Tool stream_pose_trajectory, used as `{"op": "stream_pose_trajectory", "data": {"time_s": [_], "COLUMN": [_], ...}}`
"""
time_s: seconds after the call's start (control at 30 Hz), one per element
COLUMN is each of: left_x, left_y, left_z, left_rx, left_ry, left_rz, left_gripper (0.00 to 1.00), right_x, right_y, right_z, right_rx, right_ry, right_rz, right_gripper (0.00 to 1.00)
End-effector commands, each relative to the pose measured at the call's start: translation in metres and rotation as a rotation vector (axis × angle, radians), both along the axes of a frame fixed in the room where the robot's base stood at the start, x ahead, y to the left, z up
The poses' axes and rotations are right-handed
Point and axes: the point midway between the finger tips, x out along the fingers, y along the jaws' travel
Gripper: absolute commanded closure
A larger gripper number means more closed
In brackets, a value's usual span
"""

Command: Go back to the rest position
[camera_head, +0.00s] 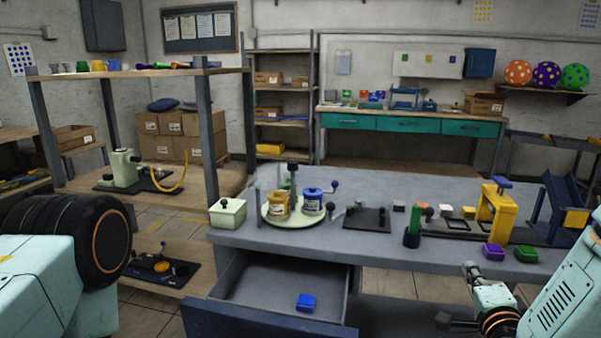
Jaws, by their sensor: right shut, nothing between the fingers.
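My right gripper (464,298) is at the lower right, in front of the grey table (385,243) and below its front edge. It is shut and holds nothing. Part of my right arm shows at the right edge. My left arm shows at the lower left, but its gripper is out of view. The drawer (262,279) under the table is pulled open, with a blue block (306,302) lying inside.
A shelf (150,72) stands left.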

Motion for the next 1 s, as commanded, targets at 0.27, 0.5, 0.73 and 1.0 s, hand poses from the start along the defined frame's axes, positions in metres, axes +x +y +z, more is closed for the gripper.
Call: {"op": "stream_pose_trajectory", "data": {"time_s": [0.27,0.5,0.73,1.0], "left_x": [0.001,0.0,0.0,0.0], "left_y": [0.0,0.0,0.0,0.0], "left_z": [0.0,0.0,0.0,0.0], "left_rx": [0.0,0.0,0.0,0.0], "left_ry": [-0.001,-0.001,-0.001,-0.001], "left_rz": [0.0,0.0,0.0,0.0], "left_gripper": [0.37,0.37,0.37,0.37], "right_x": [-0.01,-0.072,-0.192,-0.34], "right_y": [0.008,0.046,0.085,0.108], "right_z": [-0.039,-0.122,-0.206,-0.251], "right_rx": [-0.227,-0.518,-0.77,-0.862], "right_ry": [0.216,0.593,0.984,1.303], "right_rz": [0.056,0.284,0.671,1.065], "right_gripper": [1.0,1.0,1.0,1.0]}}
